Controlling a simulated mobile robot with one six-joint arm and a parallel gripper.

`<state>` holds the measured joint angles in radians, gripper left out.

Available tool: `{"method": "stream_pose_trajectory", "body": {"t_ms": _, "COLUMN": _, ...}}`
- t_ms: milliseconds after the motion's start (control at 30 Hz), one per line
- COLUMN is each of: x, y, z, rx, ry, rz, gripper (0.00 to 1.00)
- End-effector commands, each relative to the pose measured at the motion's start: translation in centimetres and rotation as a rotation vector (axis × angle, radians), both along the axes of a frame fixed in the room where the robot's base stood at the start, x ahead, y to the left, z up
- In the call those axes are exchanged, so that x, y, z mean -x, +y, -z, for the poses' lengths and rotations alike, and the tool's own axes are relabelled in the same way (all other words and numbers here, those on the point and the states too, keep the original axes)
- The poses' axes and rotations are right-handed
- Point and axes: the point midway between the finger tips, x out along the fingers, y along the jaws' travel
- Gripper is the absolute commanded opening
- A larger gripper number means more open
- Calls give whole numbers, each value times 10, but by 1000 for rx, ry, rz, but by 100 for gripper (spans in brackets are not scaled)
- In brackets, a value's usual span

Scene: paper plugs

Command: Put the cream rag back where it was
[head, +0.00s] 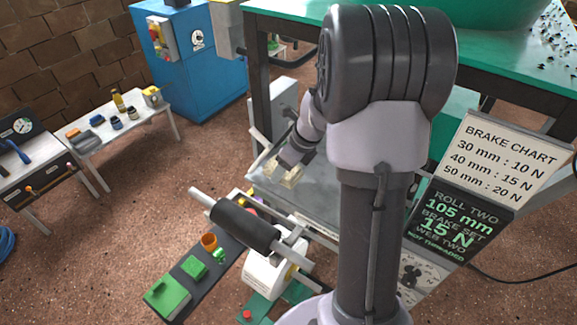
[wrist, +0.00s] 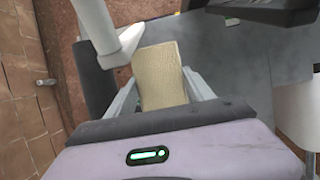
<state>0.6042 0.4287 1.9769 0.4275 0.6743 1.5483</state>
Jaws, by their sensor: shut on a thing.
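The cream rag (wrist: 160,72) is a folded, pale block that fills the space between my gripper's fingers in the wrist view. My gripper (wrist: 160,92) is shut on it. In the head view my gripper (head: 281,170) points down over the grey metal tabletop (head: 312,193), left of my arm. The rag (head: 291,180) shows there as a small pale patch at the fingers. I cannot tell whether it touches the surface beneath. No other cream rag is visible.
A black roller (head: 245,224) on a pale shaft lies in front of the grey top. A dark strip (head: 212,262) holds green blocks and an orange cup (head: 209,241). A brake chart (head: 511,155) stands right. A small white table (head: 101,137) with bottles stands left.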

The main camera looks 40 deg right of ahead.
Motion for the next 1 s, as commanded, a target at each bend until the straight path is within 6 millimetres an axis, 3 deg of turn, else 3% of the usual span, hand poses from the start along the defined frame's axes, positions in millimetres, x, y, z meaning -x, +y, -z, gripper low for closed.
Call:
{"method": "stream_pose_trajectory", "body": {"t_ms": 100, "x": -18, "y": -17, "z": 4, "rx": 1, "ry": -1, "rz": -1, "gripper": 17}}
{"method": "stream_pose_trajectory", "body": {"t_ms": 367, "x": -37, "y": -36, "z": 6, "rx": 0, "ry": 0, "rz": -1, "gripper": 17}}
{"method": "stream_pose_trajectory", "body": {"t_ms": 533, "x": -35, "y": -34, "z": 43, "rx": -1, "ry": 1, "rz": -2, "gripper": 17}}
{"method": "stream_pose_trajectory", "body": {"t_ms": 867, "x": -35, "y": -34, "z": 44, "rx": 0, "ry": 0, "rz": -1, "gripper": 17}}
{"method": "stream_pose_trajectory", "body": {"t_ms": 900, "x": -35, "y": -34, "z": 43, "rx": 0, "ry": 0, "rz": -1, "gripper": 67}}
{"method": "stream_pose_trajectory", "body": {"t_ms": 1000, "x": -35, "y": -34, "z": 43, "rx": 0, "ry": 0, "rz": -1, "gripper": 83}}
